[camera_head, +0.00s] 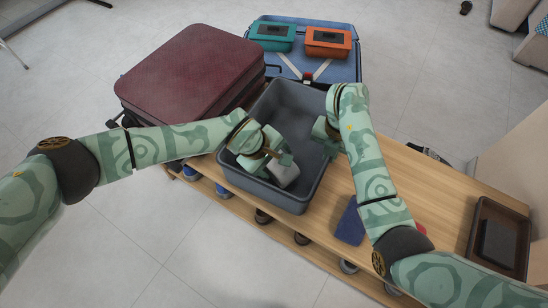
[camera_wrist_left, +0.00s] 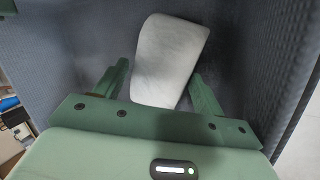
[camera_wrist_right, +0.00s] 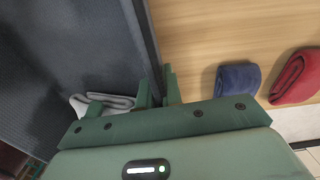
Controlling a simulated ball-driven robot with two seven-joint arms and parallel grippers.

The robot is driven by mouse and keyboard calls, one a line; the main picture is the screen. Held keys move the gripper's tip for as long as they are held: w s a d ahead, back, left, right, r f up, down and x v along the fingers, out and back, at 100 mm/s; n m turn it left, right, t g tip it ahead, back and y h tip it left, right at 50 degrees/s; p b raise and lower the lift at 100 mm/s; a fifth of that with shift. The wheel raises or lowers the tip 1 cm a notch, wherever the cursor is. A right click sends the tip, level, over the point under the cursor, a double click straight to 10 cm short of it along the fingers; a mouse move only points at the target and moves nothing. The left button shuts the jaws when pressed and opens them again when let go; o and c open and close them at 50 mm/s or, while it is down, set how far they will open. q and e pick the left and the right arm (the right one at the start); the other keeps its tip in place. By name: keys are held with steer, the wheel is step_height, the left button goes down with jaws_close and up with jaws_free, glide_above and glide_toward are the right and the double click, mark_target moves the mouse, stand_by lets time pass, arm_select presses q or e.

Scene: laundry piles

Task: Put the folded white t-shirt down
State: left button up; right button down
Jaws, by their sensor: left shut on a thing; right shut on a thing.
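The folded white t-shirt (camera_head: 285,175) is low inside the grey bin (camera_head: 247,182), near its front end. In the left wrist view the t-shirt (camera_wrist_left: 170,55) lies between the two fingers of my left gripper (camera_wrist_left: 160,72), which is shut on it. Whether the t-shirt touches the bin floor I cannot tell. My right gripper (camera_wrist_right: 158,84) is shut on the bin's right wall, with one finger on each side of it. In the right wrist view part of the t-shirt (camera_wrist_right: 108,101) shows inside the bin.
The bin stands on a wooden bench (camera_head: 440,185). A blue folded cloth (camera_head: 350,222) and a mostly hidden red one (camera_head: 420,229) lie to its right, with a brown tray (camera_head: 500,215) beyond. A dark red suitcase (camera_head: 190,70) and an open blue suitcase (camera_head: 345,68) stand behind.

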arm_select(q)
steer(key=o, duration=0.9)
steer(key=shift+s+f, duration=0.1)
steer(key=shift+f, duration=0.15)
steer(key=shift+r, duration=0.1)
steer(key=shift+r, duration=0.35)
steer(key=v, duration=1.2)
steer(key=shift+r, duration=0.25)
arm_select(e)
steer(key=c, duration=1.5)
jaws_free()
